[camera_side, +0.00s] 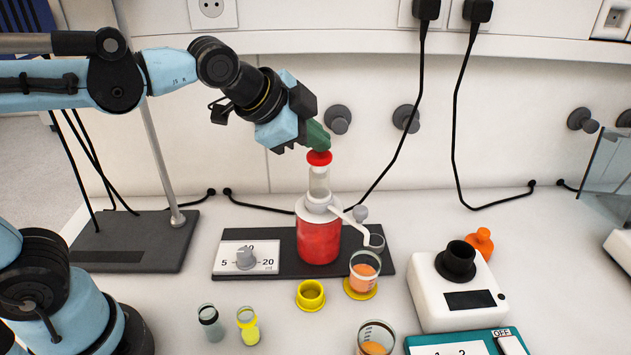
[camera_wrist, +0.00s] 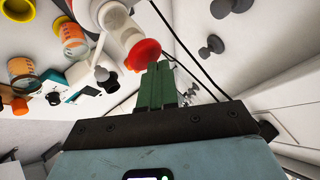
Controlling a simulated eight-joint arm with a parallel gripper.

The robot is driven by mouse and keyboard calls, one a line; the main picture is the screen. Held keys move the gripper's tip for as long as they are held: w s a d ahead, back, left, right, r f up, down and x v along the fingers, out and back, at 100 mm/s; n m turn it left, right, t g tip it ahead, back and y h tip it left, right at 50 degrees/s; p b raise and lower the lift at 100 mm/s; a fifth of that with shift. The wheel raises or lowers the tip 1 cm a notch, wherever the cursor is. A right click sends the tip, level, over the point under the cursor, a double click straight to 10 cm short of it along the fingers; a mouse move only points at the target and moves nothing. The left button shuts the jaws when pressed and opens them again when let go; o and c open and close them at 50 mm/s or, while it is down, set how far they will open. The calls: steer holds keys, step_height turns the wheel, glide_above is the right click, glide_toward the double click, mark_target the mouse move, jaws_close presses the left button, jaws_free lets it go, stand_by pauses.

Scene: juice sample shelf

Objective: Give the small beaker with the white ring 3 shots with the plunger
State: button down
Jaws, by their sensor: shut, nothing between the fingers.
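The dispenser bottle (camera_side: 319,240) holds red liquid and stands upright on a dark base plate. Its plunger has a red cap (camera_side: 319,158) above a clear barrel (camera_side: 319,182), and the cap also shows in the wrist view (camera_wrist: 141,54). My gripper (camera_side: 320,147) is shut and empty, its green fingers (camera_wrist: 159,68) at the cap; I cannot tell whether they touch. The white spout (camera_side: 352,222) bends down to the right. A beaker of orange liquid (camera_side: 365,268) with a yellow ring at its foot stands near the spout's end. I cannot make out a white ring on any beaker.
A dial panel (camera_side: 232,258) is left of the bottle. Two small vials (camera_side: 210,322) (camera_side: 248,327), a yellow ring-shaped cup (camera_side: 311,294) and another orange-filled beaker (camera_side: 375,340) stand in front. A white device (camera_side: 455,295) is at right. Black cables hang behind.

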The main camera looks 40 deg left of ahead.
mark_target(314, 156)
steer(key=shift+f, duration=0.75)
stand_by(0.8)
steer(key=shift+r, duration=1.35)
steer(key=shift+r, duration=2.5)
steer(key=s+a+f+n+g, duration=0.1)
steer(key=s+a+f+n, duration=0.3)
steer(key=f, duration=0.3)
steer(key=s+a+f+n+g+y, duration=0.1)
steer(key=s+a+f+n, duration=0.3)
steer(key=f, duration=0.4)
steer(key=s+n, duration=0.1)
steer(key=n, duration=0.1)
steer(key=shift+s+a+f+n, duration=0.2)
steer(key=shift+s+a+n, duration=0.05)
steer(key=shift+s+n, duration=0.15)
